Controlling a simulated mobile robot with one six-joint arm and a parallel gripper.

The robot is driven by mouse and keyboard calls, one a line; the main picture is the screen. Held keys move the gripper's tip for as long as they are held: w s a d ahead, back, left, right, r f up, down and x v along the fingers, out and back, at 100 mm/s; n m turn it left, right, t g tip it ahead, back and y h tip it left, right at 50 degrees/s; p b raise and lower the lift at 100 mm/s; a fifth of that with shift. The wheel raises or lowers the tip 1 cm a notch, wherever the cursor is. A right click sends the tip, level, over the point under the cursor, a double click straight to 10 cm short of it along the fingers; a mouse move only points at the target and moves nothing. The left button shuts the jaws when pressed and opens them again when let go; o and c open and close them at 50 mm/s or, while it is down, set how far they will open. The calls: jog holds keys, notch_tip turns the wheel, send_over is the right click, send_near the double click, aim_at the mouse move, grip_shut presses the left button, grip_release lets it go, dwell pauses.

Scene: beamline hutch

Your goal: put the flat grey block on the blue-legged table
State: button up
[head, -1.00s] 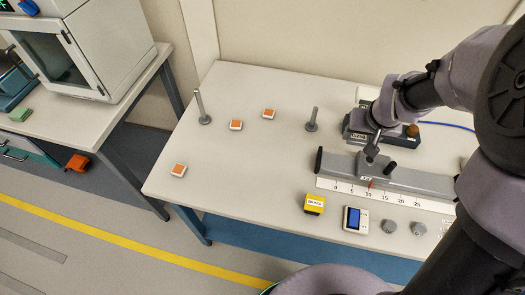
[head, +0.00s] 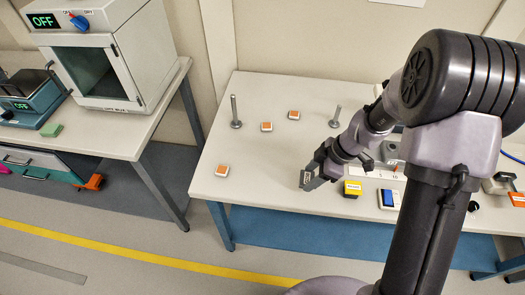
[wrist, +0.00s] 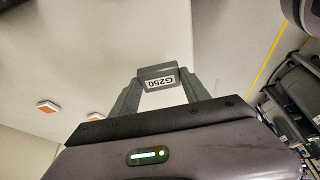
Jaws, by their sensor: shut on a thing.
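A grey block (wrist: 158,70) with a white "G250" label is between the two fingers of my gripper (wrist: 158,92) in the wrist view. In the head view my gripper (head: 316,172) holds this block (head: 308,183), tilted, over the front middle of the white-topped table (head: 262,185). This table has blue legs (head: 221,225). I cannot tell whether the block touches the tabletop.
A yellow box (head: 352,188) and a blue-screened meter (head: 389,199) stand right of my gripper. Several orange-topped tiles (head: 221,170) and two upright posts (head: 235,112) stand left and behind. Another bench (head: 120,145) with a white cabinet (head: 105,60) is at left.

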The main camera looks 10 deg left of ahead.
jog(key=b, duration=0.2)
send_over(273, 158)
jog(key=d, duration=0.1)
jog(key=shift+d+f, duration=0.15)
jog(key=shift+f, duration=0.75)
notch_tip(273, 158, down, 3)
jog(key=shift+r+b, duration=0.1)
jog(key=shift+b, duration=0.7)
jog(key=shift+f, duration=0.35)
jog(key=shift+r, duration=0.15)
jog(key=o, duration=1.4)
jog(key=shift+o, duration=0.3)
